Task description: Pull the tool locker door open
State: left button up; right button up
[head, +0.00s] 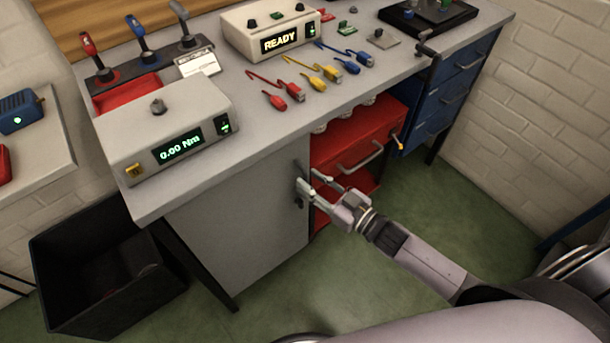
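The tool locker door (235,225) is a plain grey panel under the left part of the workbench, and it looks closed. A dark upright handle (298,168) sits near its right edge, partly hidden by my gripper. My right gripper (312,182) comes in from the lower right, with its fingertips at the handle. Its two fingers are spread apart, one overlapping the handle in the picture and the other to its right. I cannot tell whether they touch it. My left gripper is not in view.
A red drawer unit (362,133) with a metal handle stands right of the locker, and blue drawers (450,90) are farther right. A black bin (105,280) stands on the floor at left. The bench top (265,125) carries testers and tools. Green floor (285,290) in front is clear.

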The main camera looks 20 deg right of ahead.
jog(key=shift+x, duration=1.4)
jog(key=shift+c, duration=0.2)
grip_shut()
